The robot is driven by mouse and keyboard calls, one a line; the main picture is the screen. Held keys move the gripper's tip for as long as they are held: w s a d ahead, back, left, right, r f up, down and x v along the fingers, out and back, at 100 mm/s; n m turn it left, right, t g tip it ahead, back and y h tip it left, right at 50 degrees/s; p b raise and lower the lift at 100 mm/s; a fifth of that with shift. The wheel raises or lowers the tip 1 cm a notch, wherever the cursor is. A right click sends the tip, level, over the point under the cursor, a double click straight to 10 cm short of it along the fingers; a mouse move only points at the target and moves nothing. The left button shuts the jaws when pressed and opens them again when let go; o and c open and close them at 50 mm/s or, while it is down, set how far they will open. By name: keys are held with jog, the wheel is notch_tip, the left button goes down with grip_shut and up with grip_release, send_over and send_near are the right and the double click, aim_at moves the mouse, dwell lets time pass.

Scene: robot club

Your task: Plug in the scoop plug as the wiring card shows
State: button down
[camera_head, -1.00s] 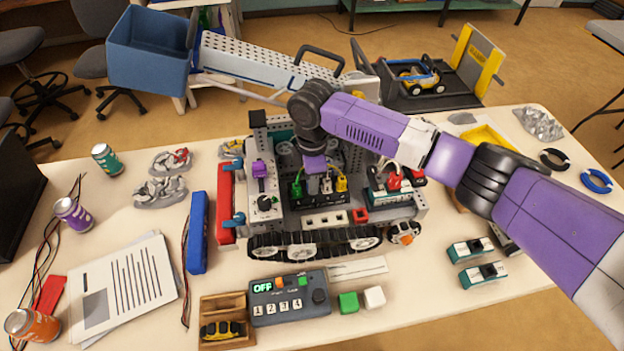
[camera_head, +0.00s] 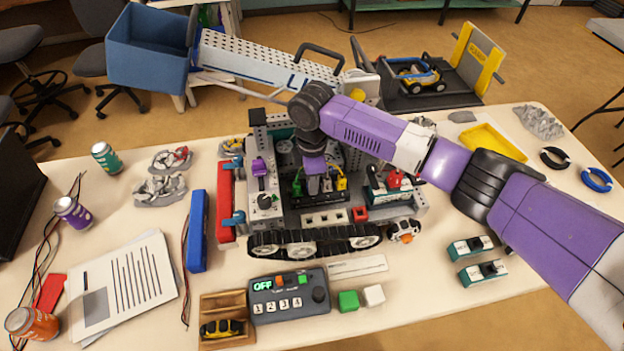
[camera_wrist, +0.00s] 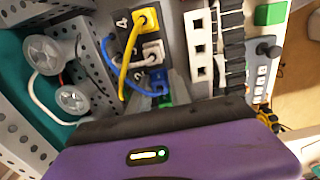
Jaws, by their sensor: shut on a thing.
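My gripper (camera_head: 314,188) is low over the black socket block (camera_head: 320,199) on the tracked robot model. In the wrist view its fingers (camera_wrist: 163,90) are closed around a small blue plug (camera_wrist: 159,76) beside the label 2. A blue wire (camera_wrist: 114,78) loops to it. A grey plug (camera_wrist: 152,53) sits at label 3 and a yellow plug (camera_wrist: 147,20) at label 4. A green plug (camera_head: 297,184) stands left of my gripper in the head view. The fingers hide the blue plug's lower end, so I cannot tell whether it is seated. The blue scoop (camera_head: 150,48) is on the raised arm.
A control box (camera_head: 289,298) reading OFF stands in front of the model. A white card (camera_head: 358,267) lies behind it, its print too small to read. Printed sheets (camera_head: 125,283) lie at left.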

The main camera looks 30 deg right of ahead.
jog(key=shift+f, duration=0.5)
dwell(1.4)
jog(key=c, duration=1.1)
grip_release()
jog(key=shift+r, duration=0.2)
jog(key=shift+r+p, duration=1.55)
jog(key=shift+r, duration=1.35)
